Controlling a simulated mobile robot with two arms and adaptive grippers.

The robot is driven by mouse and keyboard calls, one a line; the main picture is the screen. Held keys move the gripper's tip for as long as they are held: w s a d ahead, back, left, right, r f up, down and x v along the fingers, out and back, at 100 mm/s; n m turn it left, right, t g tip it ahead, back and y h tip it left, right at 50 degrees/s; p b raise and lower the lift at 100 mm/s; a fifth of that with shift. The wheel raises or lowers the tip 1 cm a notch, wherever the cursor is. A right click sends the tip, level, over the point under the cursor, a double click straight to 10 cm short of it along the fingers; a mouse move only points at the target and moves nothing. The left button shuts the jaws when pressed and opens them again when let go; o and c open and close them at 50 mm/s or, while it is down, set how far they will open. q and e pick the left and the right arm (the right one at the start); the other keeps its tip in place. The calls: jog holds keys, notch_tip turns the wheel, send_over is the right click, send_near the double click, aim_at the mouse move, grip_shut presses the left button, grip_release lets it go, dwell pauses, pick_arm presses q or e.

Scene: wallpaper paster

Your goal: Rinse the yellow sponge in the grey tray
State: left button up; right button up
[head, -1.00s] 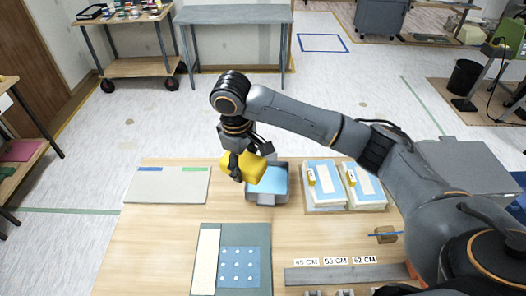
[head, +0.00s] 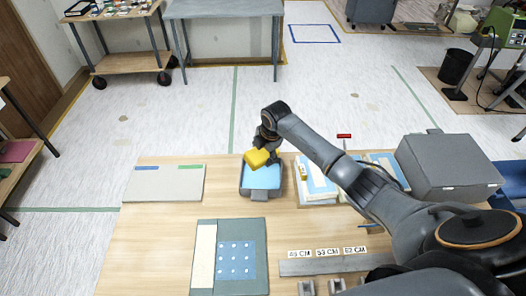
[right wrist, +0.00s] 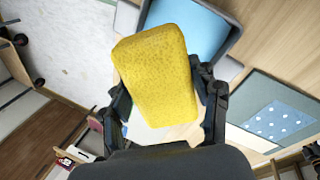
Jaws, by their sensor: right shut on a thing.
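The yellow sponge (head: 259,158) is held by my right gripper (head: 268,150) over the back part of the grey tray. In the right wrist view the sponge (right wrist: 157,72) sits between the two fingers of my right gripper (right wrist: 165,108). The grey tray (head: 260,195) stands on the table and has a light blue, water-like surface inside. The tray rim also shows at the top of the right wrist view (right wrist: 228,47). I cannot tell whether the sponge touches the blue surface. My left gripper is not in view.
A pale board (head: 163,184) lies left of the tray. Blue-and-white stacks (head: 318,180) lie to its right, partly behind my right arm. A grey-green mat (head: 205,270) with a dotted blue sheet lies in front. A grey box (head: 448,165) is at the right.

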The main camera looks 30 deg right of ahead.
notch_tip(320, 180, down, 6)
jog(key=b, duration=0.5)
jog(key=shift+f+b, duration=0.1)
jog(key=shift+b, duration=0.2)
jog(key=shift+f+b, duration=0.4)
jog(key=shift+f, duration=0.6)
jog(key=shift+f, duration=1.5)
jog(key=shift+a+r, duration=0.1)
jog(key=shift+a, duration=0.25)
jog(key=shift+d, duration=0.65)
